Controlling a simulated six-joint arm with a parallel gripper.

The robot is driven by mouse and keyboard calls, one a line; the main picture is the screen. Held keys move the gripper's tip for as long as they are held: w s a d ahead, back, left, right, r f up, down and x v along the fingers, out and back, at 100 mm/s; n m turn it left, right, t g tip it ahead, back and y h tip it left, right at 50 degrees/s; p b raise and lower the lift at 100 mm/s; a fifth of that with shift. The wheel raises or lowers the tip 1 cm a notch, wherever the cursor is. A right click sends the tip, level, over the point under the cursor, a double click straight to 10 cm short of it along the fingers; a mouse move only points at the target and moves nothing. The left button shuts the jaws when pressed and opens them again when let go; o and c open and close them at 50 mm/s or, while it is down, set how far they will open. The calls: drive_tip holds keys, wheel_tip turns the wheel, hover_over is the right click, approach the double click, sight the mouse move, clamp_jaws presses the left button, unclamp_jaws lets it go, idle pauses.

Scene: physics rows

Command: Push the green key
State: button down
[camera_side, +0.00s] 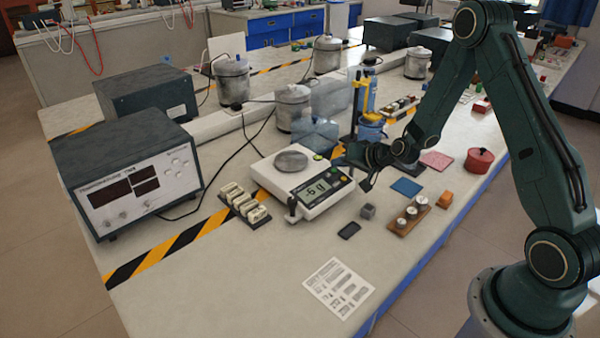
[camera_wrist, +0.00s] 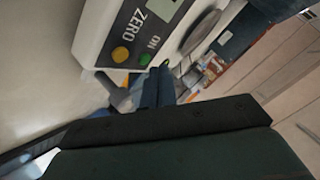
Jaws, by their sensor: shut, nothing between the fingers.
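The green key (camera_wrist: 145,58) sits beside the word ON on the scale's front panel, with a yellow key (camera_wrist: 120,54) by the word ZERO. The white scale (camera_side: 300,207) stands on the bench, with a round metal pan and a lit display (camera_side: 318,188). My gripper (camera_side: 344,160) is over the right end of the scale's panel. In the wrist view my gripper (camera_wrist: 164,66) is shut and empty, its tips appearing just right of the green key. I cannot tell whether they touch it. In the side view the arm partly covers that end of the panel.
A printed sheet (camera_side: 338,288) lies in front.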

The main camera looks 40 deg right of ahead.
sight(342, 177)
drive_tip(key=shift+r, duration=0.1)
drive_tip(key=r, duration=0.2)
drive_tip(key=s+r, duration=0.1)
drive_tip(key=r, duration=0.2)
drive_tip(key=shift+s+r, duration=0.1)
drive_tip(key=shift+r, duration=0.2)
drive_tip(key=shift+r, duration=0.1)
idle(0.4)
drive_tip(key=s+a+r+n+g, duration=0.3)
drive_tip(key=s+a+r+n, duration=0.3)
drive_tip(key=s+a+r, duration=0.6)
drive_tip(key=s+r+n+g, duration=0.1)
drive_tip(key=s+r, duration=0.2)
drive_tip(key=s, duration=0.7)
drive_tip(key=s+r+g+h, duration=0.1)
drive_tip(key=s+r, duration=0.2)
drive_tip(key=s, duration=0.6)
drive_tip(key=shift+s+r+n+g, duration=0.3)
drive_tip(key=shift+s+n+g, duration=0.1)
